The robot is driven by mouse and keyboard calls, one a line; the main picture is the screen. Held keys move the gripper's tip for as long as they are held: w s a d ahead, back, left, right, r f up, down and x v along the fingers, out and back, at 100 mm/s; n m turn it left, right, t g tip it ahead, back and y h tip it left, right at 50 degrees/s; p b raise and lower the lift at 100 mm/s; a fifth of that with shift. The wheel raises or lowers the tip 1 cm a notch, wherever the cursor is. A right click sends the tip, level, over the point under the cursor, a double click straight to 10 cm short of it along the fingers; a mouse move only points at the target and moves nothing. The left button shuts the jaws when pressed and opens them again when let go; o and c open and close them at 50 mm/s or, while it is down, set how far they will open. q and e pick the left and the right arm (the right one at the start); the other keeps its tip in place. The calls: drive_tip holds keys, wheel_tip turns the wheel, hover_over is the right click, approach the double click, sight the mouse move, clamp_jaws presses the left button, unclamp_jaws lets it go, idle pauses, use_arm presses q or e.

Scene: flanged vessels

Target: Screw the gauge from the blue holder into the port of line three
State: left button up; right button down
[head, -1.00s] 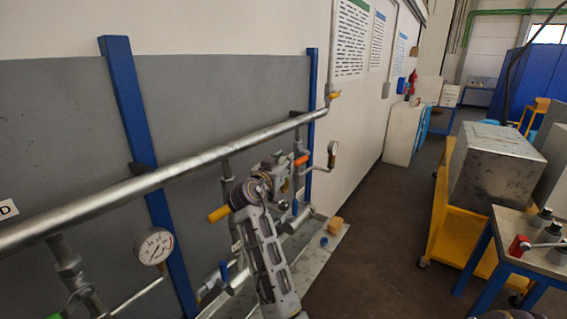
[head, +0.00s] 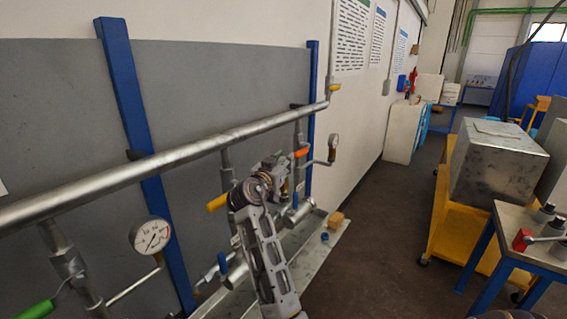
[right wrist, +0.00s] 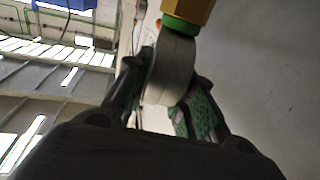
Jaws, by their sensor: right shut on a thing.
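My right gripper (head: 276,165) is among the pipes in the middle of the head view, partly hidden by my arm. In the right wrist view its fingers (right wrist: 165,105) are closed on a grey round body (right wrist: 171,68), seen edge-on, with a green ring (right wrist: 180,25) and a brass-coloured fitting (right wrist: 188,8) above it. This looks like the gauge; its dial is not visible. I cannot tell whether the fitting touches a port. A white-dial gauge (head: 150,235) sits on a pipe at left, and a smaller gauge (head: 333,142) at right. The blue holder cannot be made out.
Yellow (head: 216,203), orange (head: 302,153) and green (head: 35,310) valve handles stick out nearby. A tan block (head: 336,220) lies on the ledge below.

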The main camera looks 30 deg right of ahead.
drive_tip(key=shift+b, duration=0.65)
idle(1.4)
drive_tip(key=shift+f+b, duration=1)
idle(0.6)
drive_tip(key=c, duration=1.1)
unclamp_jaws()
drive_tip(key=shift+r, duration=5)
drive_tip(key=shift+r, duration=0.1)
drive_tip(key=shift+c, duration=0.5)
